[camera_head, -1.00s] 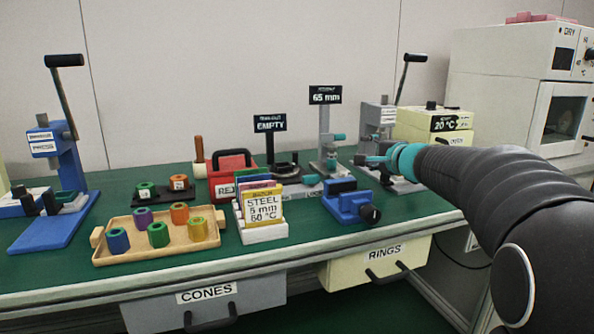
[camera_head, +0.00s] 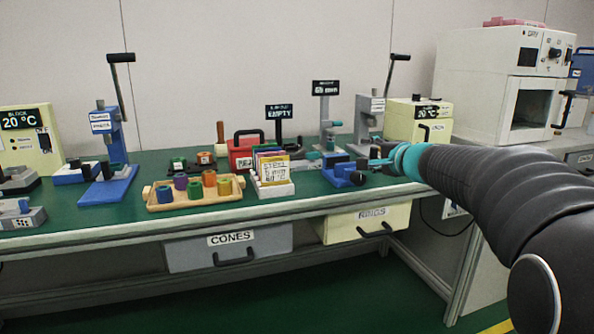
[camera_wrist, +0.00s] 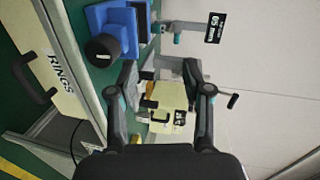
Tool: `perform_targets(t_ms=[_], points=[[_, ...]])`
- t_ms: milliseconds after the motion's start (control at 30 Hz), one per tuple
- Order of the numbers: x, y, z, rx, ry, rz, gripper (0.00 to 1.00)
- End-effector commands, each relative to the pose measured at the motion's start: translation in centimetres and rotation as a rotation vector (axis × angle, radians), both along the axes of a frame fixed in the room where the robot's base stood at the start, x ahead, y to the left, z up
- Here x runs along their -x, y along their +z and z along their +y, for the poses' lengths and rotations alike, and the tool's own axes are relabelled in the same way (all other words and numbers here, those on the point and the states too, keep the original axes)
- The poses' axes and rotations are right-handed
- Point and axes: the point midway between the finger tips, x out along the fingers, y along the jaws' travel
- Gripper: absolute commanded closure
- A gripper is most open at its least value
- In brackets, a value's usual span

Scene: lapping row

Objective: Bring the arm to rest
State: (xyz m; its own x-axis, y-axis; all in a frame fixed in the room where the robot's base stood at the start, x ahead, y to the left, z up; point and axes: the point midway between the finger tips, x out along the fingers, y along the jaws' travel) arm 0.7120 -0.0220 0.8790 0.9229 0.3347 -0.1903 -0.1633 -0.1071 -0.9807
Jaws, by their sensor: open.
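My arm (camera_head: 470,185) reaches in from the right in the head view, with its teal-banded wrist near the bench's front edge. My gripper (camera_head: 378,163) is at its end, just right of the blue vise (camera_head: 343,172), and looks small there. In the wrist view my gripper (camera_wrist: 168,80) has its two dark fingers spread wide with nothing between them. The blue vise (camera_wrist: 117,30) with its black knob is beyond the left finger, at the upper left. Whether the finger touches it, I cannot tell.
The green bench holds a wooden tray (camera_head: 150,205) of coloured rings, a card holder (camera_head: 275,189), blue and grey presses, and a cream block heater (camera_head: 417,125). An oven (camera_head: 525,100) stands at the right. Drawers hang under the bench; the floor in front is clear.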

Motion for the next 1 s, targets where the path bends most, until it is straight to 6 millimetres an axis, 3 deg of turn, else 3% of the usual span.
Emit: perform_targets(t_ms=[267, 467, 567, 733, 867, 1000], points=[[4.5, -0.8, 3.0, 0.137, 0.096, 0.032, 0.5], [9.6, -2.4, 5.6, 0.288, 0.197, 0.074, 0.5], [13.5, -3.9, 7.0, 0.4, 0.268, 0.107, 0.5], [22.1, -8.0, 8.4, 0.648, 0.409, 0.19, 0.5], [28.6, -11.7, 8.0, 0.847, 0.502, 0.266, 0.5], [34.8, -15.5, 6.2, 1.055, 0.58, 0.347, 0.5]])
